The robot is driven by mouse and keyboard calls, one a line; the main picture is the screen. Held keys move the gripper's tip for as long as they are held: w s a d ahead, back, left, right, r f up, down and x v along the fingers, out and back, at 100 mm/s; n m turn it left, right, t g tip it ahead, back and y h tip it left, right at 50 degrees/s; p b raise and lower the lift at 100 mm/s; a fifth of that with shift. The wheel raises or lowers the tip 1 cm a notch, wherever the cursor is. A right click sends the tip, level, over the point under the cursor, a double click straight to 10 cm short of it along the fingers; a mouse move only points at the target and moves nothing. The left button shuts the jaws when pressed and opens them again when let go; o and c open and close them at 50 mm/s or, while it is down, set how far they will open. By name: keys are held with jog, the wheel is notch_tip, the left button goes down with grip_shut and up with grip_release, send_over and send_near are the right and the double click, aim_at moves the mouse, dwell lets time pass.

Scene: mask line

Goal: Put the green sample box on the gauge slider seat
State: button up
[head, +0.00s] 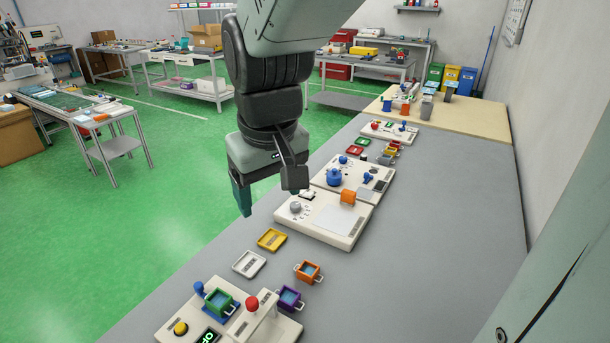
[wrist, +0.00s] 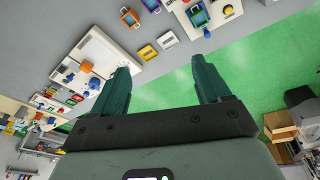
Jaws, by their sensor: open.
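The green sample box (head: 220,302) is a small open box with handles and a blue inside. It stands on the cream gauge unit (head: 262,330) at the bottom of the head view, on or over a blue plate (head: 236,311) that I take for the slider seat; I cannot tell whether it is fully seated. The box also shows at the top of the wrist view (wrist: 198,17). My gripper (head: 243,205) hangs above and beyond it, in mid-air left of the bench. In the wrist view, its teal fingers (wrist: 163,68) are wide apart with nothing between them.
The gauge unit bears a red-topped lever (head: 252,304), a blue knob (head: 199,288) and a yellow button (head: 181,328). A purple box (head: 289,299), orange box (head: 308,271), white tray (head: 249,264) and yellow tray (head: 272,239) lie nearby. The right side of the bench (head: 430,240) is clear.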

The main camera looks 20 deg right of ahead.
jog(key=s+d+r+m+t, duration=0.1)
jog(key=s+d+r, duration=0.1)
jog(key=s, duration=0.4)
jog(key=s+d+r+m+t, duration=0.1)
jog(key=s+d+r+m, duration=0.1)
jog(key=s+r, duration=0.3)
jog(key=shift+s+d+r+m+t, duration=0.15)
jog(key=shift+s+d+m+t, duration=0.2)
jog(key=shift+s+d, duration=0.55)
jog(key=shift+s+a, duration=0.1)
jog(key=shift+a, duration=0.05)
jog(key=shift+o, duration=2.3)
jog(key=w+a+n+g, duration=0.1)
jog(key=w+a+n, duration=0.2)
jog(key=w, duration=0.4)
jog(key=shift+w+a+r+g, duration=0.3)
jog(key=shift+w+a+g, duration=0.1)
jog(key=shift+a, duration=0.2)
jog(key=w+a+f+n+g, duration=0.25)
jog(key=w+a+f, duration=0.25)
jog(key=w+a, duration=0.25)
jog(key=w+a+f+n+g, duration=0.1)
jog(key=w+a+f+n, duration=0.2)
jog(key=w+a+f, duration=0.4)
notch_tip(320, 180, down, 9)
jog(key=s, duration=0.1)
jog(key=shift+s+a+r, duration=0.15)
jog(key=shift+a, duration=0.2)
